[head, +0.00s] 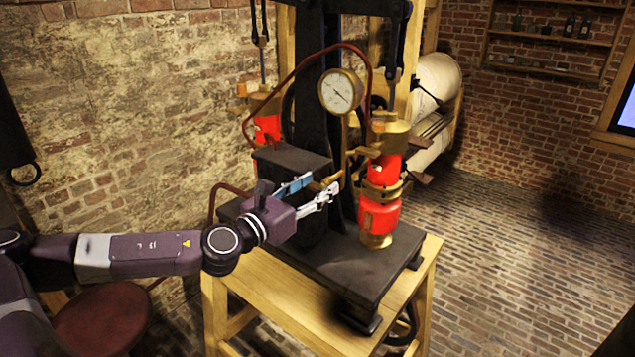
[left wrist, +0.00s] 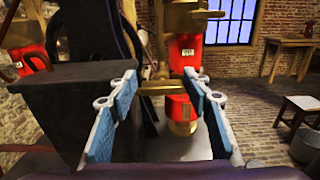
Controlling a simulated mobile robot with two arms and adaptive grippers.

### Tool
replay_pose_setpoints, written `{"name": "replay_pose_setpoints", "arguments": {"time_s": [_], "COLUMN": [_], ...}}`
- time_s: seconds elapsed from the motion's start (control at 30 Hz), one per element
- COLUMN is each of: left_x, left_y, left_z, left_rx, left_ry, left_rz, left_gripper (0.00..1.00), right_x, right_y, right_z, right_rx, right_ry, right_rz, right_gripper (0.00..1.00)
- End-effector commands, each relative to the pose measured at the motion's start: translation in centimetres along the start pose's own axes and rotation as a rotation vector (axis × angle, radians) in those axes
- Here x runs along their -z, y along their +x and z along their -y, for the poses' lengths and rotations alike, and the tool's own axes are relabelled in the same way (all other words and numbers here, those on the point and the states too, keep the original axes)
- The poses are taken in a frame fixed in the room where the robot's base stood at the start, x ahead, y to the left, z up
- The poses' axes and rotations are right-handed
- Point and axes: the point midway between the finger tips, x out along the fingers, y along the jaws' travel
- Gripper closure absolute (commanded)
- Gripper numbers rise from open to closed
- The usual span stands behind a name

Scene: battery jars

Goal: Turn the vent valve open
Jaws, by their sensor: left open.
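The vent valve appears to be a small brass handle (left wrist: 160,89), a crossbar on a short stem, at the front of the dark pump block. In the head view the brass handle (head: 329,183) shows just past my fingertips. My left gripper (head: 316,187) is open, and its fingers point at the handle from the left. In the left wrist view the gripper (left wrist: 163,84) has its blue-padded fingers on either side of the crossbar, with gaps. I cannot tell whether the crossbar lies fully between the tips. My right gripper is not in view.
A red cylinder with brass fittings (head: 380,190) stands right of the handle, and another red cylinder (head: 267,129) stands behind. A round gauge (head: 341,91) hangs above. The dark block (head: 290,160) is close to my left fingers. The machine sits on a wooden stand (head: 285,300).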

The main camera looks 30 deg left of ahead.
Motion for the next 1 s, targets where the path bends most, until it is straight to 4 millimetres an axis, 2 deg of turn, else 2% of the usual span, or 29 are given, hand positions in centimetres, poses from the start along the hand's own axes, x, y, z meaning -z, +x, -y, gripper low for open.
{"name": "replay_pose_setpoints", "arguments": {"time_s": [0.4, 0.47, 0.7, 1.0], "left_x": [0.09, 0.08, 0.07, 0.11], "left_y": [0.53, 0.52, 0.52, 0.52], "left_z": [0.18, 0.18, 0.17, 0.14], "left_rx": [0.004, 0.004, 0.003, 0.003], "left_ry": [-0.001, -0.001, -0.001, -0.032], "left_rz": [-0.001, -0.001, -0.001, 0.000], "left_gripper": [0.55, 0.59, 0.86, 0.88], "right_x": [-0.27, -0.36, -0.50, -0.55], "right_y": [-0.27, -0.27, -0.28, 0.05], "right_z": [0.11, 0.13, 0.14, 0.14], "right_rx": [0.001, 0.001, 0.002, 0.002], "right_ry": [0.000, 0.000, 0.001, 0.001], "right_rz": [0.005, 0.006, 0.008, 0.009], "right_gripper": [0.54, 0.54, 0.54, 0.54]}}
